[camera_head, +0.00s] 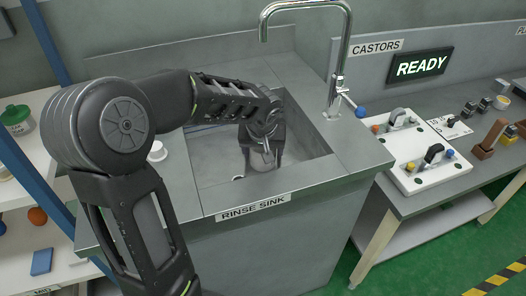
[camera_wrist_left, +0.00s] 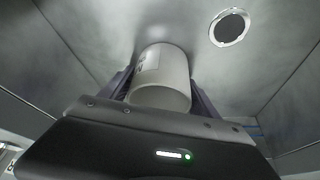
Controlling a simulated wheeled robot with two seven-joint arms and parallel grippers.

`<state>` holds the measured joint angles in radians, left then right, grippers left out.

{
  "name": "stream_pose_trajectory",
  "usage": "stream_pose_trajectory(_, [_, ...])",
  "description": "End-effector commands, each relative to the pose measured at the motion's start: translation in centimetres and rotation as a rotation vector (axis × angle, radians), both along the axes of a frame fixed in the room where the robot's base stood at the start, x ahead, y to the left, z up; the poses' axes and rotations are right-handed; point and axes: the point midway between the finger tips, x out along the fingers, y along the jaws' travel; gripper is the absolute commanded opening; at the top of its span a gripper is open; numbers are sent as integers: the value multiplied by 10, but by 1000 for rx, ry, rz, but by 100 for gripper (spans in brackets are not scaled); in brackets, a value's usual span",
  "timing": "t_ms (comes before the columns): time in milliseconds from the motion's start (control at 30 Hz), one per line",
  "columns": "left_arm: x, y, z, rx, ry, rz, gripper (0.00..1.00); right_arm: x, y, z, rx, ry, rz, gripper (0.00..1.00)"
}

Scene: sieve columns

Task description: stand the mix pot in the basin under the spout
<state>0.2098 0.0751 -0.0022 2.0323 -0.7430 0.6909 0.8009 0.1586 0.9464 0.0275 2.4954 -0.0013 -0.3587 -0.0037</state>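The mix pot (camera_head: 262,160) is a pale grey cylinder inside the basin (camera_head: 213,170) of the rinse sink, and it looks upright. It also shows in the left wrist view (camera_wrist_left: 161,80), with its far end at or close to the basin floor; I cannot tell whether it touches. My left gripper (camera_head: 262,163) reaches down into the basin with one finger on each side of the pot, seemingly against its wall. The spout (camera_head: 264,36) is the end of a tall curved chrome tap behind the basin. My right gripper is not in view.
A drain (camera_wrist_left: 229,27) lies in the basin floor beside the pot. A small white round item (camera_head: 157,151) sits on the left counter. The tap's blue-tipped lever (camera_head: 360,111) is at the basin's right. A bench with a white fixture board (camera_head: 430,180) stands at right, shelves at left.

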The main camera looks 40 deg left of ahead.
Motion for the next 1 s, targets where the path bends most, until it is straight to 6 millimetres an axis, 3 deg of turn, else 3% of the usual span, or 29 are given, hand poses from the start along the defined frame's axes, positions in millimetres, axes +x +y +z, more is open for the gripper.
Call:
stream_pose_trajectory(133, [0, 0, 0, 0, 0, 0, 83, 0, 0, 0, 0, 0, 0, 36])
stream_pose_trajectory(567, [-2, -1, 10, 1, -1, 0, 83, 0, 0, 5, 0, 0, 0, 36])
stream_pose_trajectory(1000, [-29, -19, 89, 1, -4, -1, 83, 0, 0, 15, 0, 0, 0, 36])
